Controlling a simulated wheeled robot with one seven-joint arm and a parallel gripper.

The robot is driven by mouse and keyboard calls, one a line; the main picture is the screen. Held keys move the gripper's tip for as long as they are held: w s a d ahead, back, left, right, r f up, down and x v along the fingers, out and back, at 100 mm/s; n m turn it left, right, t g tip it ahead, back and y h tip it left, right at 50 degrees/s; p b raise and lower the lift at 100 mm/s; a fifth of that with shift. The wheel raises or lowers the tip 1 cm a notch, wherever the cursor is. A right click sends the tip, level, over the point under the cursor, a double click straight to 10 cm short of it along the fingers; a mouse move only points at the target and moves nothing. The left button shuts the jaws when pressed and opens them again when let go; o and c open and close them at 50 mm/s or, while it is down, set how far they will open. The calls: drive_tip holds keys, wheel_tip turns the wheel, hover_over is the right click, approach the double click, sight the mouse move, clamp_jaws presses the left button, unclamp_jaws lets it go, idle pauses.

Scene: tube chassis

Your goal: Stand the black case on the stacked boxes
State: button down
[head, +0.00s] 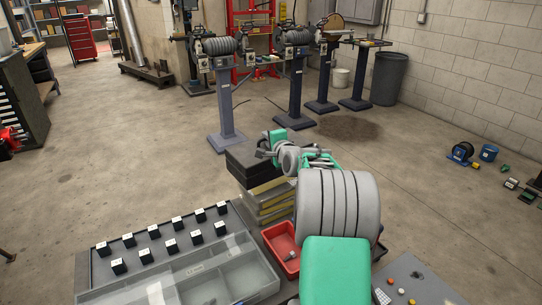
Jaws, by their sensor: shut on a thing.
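The black case (246,166) is right of centre-left in the head view, at the top of the stacked boxes (268,203), which show grey and yellow sides. I cannot tell whether it rests on them or is held just above. My gripper (266,150) is at the case's upper right edge, shut on it. The fingertips are small and partly hidden by my own wrist. My arm hides the right side of the stack.
A red tray (283,261) stands in front of the stack. A grey tray (95,268) with several black blocks and a clear-lidded organizer (215,272) lie to the left. Grinders on pedestals (228,105) stand behind. Open floor (120,150) lies left.

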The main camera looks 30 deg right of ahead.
drive_tip(key=w+d+f, duration=0.1)
drive_tip(key=f, duration=0.2)
drive_tip(key=w+d+f, duration=0.1)
drive_tip(key=shift+w+d+f, duration=0.25)
drive_tip(key=shift+w+d, duration=0.05)
drive_tip(key=shift+d, duration=0.05)
drive_tip(key=shift+w+d+f, duration=0.1)
drive_tip(key=shift+w+f, duration=0.05)
drive_tip(key=shift+f, duration=1.55)
drive_tip(key=shift+f+b, duration=0.15)
drive_tip(key=shift+b, duration=0.2)
drive_tip(key=c, duration=1.5)
unclamp_jaws()
drive_tip(key=shift+f, duration=0.2)
